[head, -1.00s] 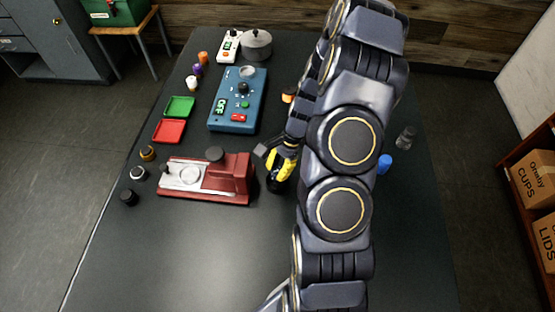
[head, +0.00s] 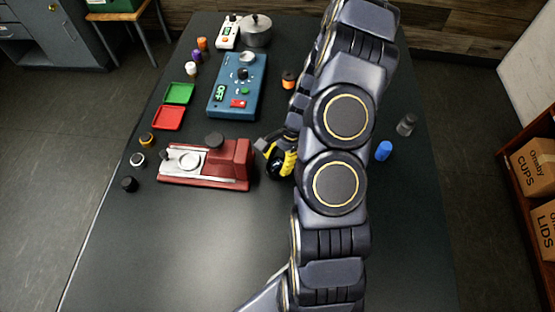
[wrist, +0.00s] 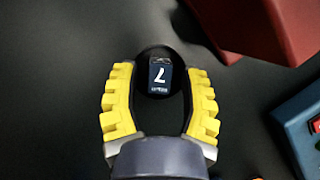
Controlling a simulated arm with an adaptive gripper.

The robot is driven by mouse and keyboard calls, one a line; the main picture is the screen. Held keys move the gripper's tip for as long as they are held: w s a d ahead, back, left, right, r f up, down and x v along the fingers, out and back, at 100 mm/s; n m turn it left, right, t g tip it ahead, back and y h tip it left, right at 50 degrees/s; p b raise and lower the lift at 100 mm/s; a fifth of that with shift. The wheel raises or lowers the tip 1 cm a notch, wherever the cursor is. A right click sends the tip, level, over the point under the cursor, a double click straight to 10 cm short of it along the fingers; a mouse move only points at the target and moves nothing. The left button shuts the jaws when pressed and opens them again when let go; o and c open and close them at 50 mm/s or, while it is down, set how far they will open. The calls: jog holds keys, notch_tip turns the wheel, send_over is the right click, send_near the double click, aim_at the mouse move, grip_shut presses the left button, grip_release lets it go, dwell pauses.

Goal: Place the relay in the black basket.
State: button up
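The relay (wrist: 160,75) is a small dark blue block with a white 7. In the wrist view it shows inside the outline of a round black thing that looks like the black basket (wrist: 146,58); how deep it sits is unclear. My gripper (wrist: 160,70) has its yellow fingers apart, one on each side, with gaps to the relay. Whether the fingers touch the black rim cannot be told. In the head view my gripper (head: 279,158) is just right of the red machine, and my arm hides much around it.
The red machine (head: 230,165) stands close to the left of my gripper. The blue device (head: 238,85) is behind it. A blue cylinder (head: 384,150) and a grey one (head: 406,125) stand right of my arm. Red (head: 168,118) and green (head: 180,93) trays lie left. The front table is clear.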

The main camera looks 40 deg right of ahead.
aim_at(277, 163)
dwell(0.4)
notch_tip(277, 163, up, 7)
jog(key=shift+f, duration=0.1)
dwell(0.4)
